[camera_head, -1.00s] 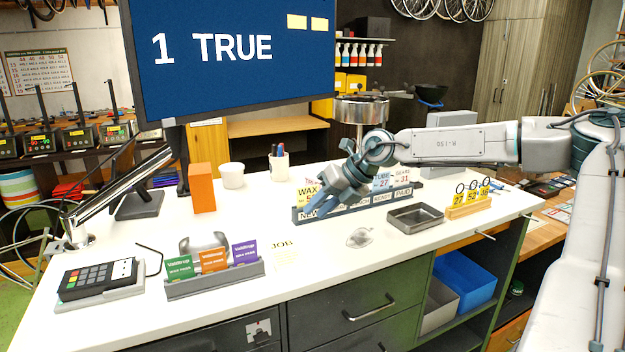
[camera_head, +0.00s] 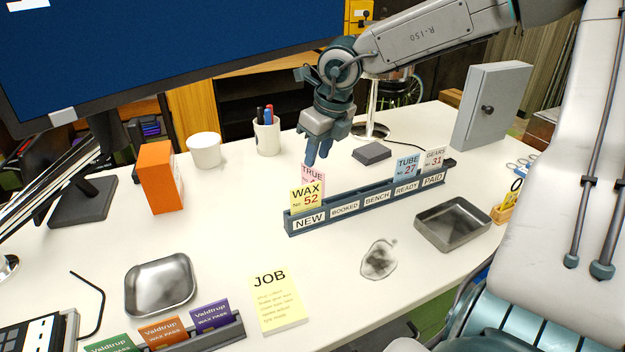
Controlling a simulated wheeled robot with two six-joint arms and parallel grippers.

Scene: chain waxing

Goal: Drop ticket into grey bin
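A ticket rack (camera_head: 350,203) stands on the white counter, labelled NEW, BOOKED, BENCH, READY and PAID. A yellow WAX 52 ticket (camera_head: 306,200) stands upright at the NEW end, with a pink TRUE ticket (camera_head: 313,175) partly hidden behind it. A blue TUBE 27 ticket (camera_head: 407,166) and a white GEARS 31 ticket (camera_head: 434,160) stand toward the PAID end. My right gripper (camera_head: 318,157) points down just above the pink ticket. Its fingers look slightly apart, with no ticket visible between them. My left gripper is out of view.
A grey metal tray (camera_head: 453,224) lies right of the rack, and a silver dish (camera_head: 160,284) at left. A yellow JOB note (camera_head: 278,302), a pass holder (camera_head: 215,338), an orange box (camera_head: 160,177) and a pen cup (camera_head: 266,137) stand around. The counter's middle is mostly clear.

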